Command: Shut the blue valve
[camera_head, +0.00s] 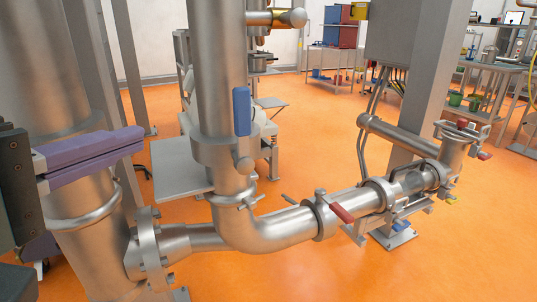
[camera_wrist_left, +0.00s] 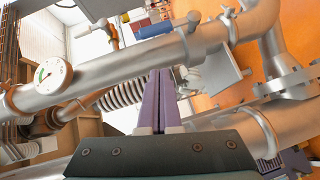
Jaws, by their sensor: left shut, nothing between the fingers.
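The blue valve handle (camera_head: 242,111) is a flat lever standing upright along the right side of the vertical steel pipe (camera_head: 216,70), just above a collar. A blue piece that appears to be the same handle shows at the pipe's edge in the left wrist view (camera_wrist_left: 154,29). My left gripper (camera_head: 138,139) has purple fingers pointing right, left of the vertical pipe and apart from the handle. Its fingers (camera_wrist_left: 160,74) are together and empty in the left wrist view. My right gripper is in neither view.
A wide steel pipe (camera_head: 45,60) stands behind my left gripper. A lower pipe line runs right, with a red handle (camera_head: 342,213) and a small blue handle (camera_head: 401,225). A round gauge (camera_wrist_left: 53,76) sits on a pipe in the wrist view. Orange floor is open at lower right.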

